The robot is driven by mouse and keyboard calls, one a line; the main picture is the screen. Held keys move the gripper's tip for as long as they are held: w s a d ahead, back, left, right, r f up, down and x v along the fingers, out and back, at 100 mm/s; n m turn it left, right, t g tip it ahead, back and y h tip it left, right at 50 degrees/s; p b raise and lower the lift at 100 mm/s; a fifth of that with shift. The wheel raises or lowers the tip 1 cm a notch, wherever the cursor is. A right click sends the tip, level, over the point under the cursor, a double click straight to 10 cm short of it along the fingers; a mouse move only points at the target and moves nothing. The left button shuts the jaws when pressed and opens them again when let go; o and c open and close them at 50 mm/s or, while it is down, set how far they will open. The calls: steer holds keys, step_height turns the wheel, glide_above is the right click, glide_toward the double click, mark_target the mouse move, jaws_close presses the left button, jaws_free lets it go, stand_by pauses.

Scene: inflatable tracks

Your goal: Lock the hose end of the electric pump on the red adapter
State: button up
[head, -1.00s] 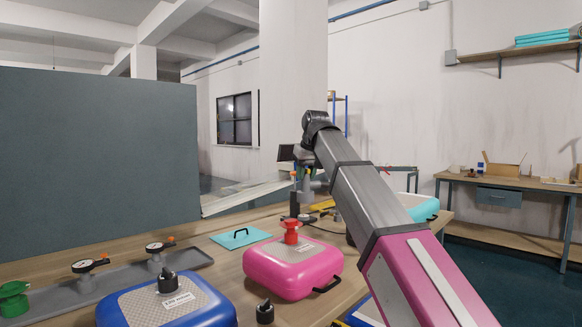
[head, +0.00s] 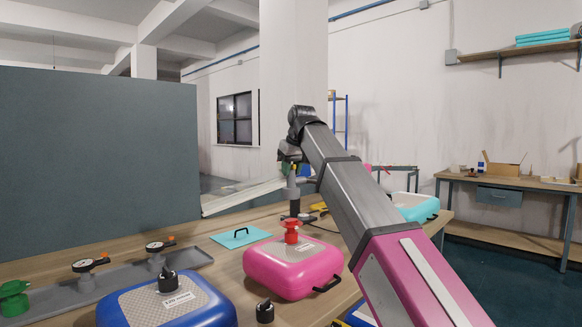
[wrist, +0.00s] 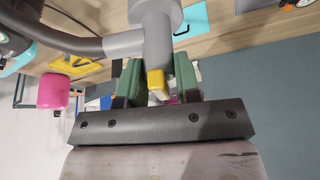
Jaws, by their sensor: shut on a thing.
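My gripper (wrist: 157,82) has green finger pads shut on the grey hose end (wrist: 152,25), with a yellow piece (wrist: 156,84) between the pads. A grey hose curves away from it to the left in the wrist view. In the head view my gripper (head: 288,172) is small and partly hidden by my arm, above the far part of the table. The red adapter (head: 291,232) stands upright on the pink case-shaped track (head: 265,268), nearer than and below the gripper. The hose end is apart from it. I cannot make out the pump body clearly.
A blue track (head: 140,305) with a black adapter (head: 167,281) lies front left. A grey tray (head: 120,290) with gauges and a green adapter (head: 14,300) is at the left. A turquoise panel (head: 236,240) lies behind the pink track.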

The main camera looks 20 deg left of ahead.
mark_target(294, 188)
steer(key=shift+f, duration=2.3)
steer(key=shift+f, duration=2.05)
steer(key=n, duration=0.2)
steer(key=shift+w+n+g+y, duration=0.1)
steer(key=shift+n+g+y, duration=0.2)
steer(key=shift+g, duration=0.1)
steer(key=shift+n+g, duration=0.5)
steer(key=shift+n, duration=0.8)
steer(key=shift+n+g+y, duration=0.3)
steer(key=shift+n+g, duration=0.1)
steer(key=shift+n, duration=0.6)
steer(key=n+g, duration=0.1)
steer(key=n, duration=0.2)
